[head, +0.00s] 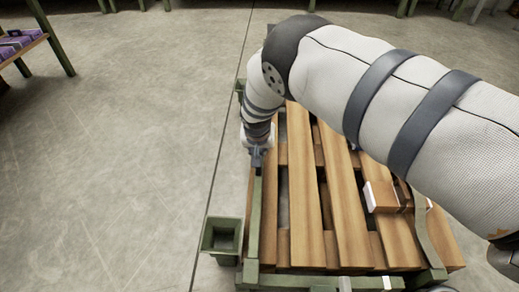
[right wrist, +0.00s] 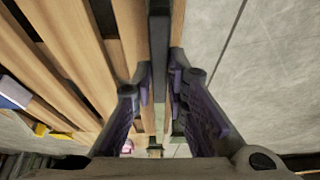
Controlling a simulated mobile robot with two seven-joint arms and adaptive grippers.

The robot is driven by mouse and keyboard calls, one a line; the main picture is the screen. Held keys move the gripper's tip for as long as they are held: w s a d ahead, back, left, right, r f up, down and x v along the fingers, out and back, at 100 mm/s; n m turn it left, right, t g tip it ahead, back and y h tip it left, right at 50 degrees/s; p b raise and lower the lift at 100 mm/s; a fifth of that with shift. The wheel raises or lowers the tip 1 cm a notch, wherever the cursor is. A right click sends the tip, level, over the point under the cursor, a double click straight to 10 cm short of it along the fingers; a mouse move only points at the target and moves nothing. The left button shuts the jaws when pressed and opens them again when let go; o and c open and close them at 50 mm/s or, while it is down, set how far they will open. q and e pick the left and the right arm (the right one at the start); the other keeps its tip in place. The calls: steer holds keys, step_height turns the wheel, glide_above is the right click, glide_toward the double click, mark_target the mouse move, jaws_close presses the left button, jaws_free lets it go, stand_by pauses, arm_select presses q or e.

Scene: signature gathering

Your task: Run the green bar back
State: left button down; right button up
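A long green bar (head: 254,220) runs along the left side of a slatted wooden deck (head: 345,235). My right arm reaches over the deck from the right, and my right gripper (head: 257,157) points down at the far visible end of the bar. In the right wrist view a dark straight bar (right wrist: 159,60) passes between the fingers of the right gripper (right wrist: 161,72). The fingertips press close on both of its sides, so the gripper looks shut on it. My arm hides the bar beyond the gripper. My left gripper is in neither view.
A green square socket (head: 222,236) stands at the deck's near left corner. A brown block with white ends (head: 384,197) lies on the slats at the right. Bare concrete floor (head: 120,150) is free on the left; a shelf with purple goods (head: 18,42) stands at far left.

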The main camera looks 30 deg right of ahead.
steer(key=o, duration=0.4)
steer(key=shift+w+a, duration=0.2)
steer(key=shift+a, duration=0.1)
steer(key=shift+c, duration=0.2)
steer(key=v, duration=1.2)
